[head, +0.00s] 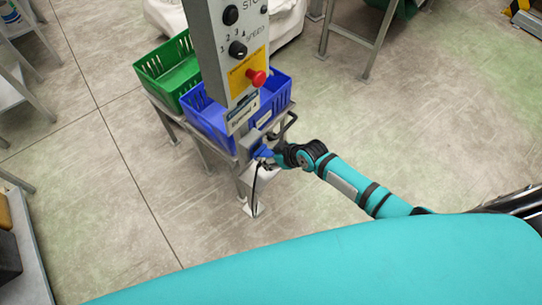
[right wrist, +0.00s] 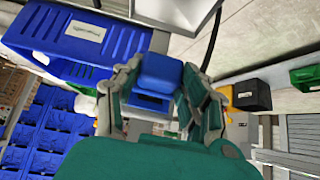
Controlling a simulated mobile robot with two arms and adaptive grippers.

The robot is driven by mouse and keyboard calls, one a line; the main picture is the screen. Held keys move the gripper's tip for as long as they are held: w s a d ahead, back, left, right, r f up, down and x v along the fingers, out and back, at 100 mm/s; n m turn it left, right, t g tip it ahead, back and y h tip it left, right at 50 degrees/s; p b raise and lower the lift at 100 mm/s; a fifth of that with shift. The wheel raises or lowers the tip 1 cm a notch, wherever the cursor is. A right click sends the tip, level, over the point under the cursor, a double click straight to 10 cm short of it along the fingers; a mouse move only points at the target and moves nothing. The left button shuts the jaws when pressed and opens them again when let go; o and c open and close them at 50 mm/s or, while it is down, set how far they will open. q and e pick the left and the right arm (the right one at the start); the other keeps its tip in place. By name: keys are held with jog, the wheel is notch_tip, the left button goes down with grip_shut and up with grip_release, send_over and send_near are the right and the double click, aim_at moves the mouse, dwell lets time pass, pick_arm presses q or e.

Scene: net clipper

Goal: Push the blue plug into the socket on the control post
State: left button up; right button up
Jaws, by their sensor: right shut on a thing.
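The grey control post (head: 216,45) stands upright in the head view, with black knobs and a red button. Near its lower end is a small grey box (head: 252,138); the socket opening itself is hidden. The blue plug (head: 263,152) is at the front of this box, with a dark cable hanging down. My right gripper (head: 272,158) is shut on the plug. In the right wrist view the plug (right wrist: 158,75) sits between both fingers of my gripper (right wrist: 160,95). I cannot tell whether the plug is in the socket. My left gripper is not in view.
A blue crate (head: 279,96) and a green crate (head: 160,72) rest on a metal stand behind the post. A black handle (head: 287,127) juts out right of the grey box, close to my right gripper.

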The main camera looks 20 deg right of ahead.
jog(key=shift+w+a, duration=0.3)
jog(key=shift+w, duration=0.2)
jog(key=o, duration=1.3)
jog(key=shift+c, duration=0.2)
jog(key=shift+s, duration=0.1)
jog(key=v, duration=1.2)
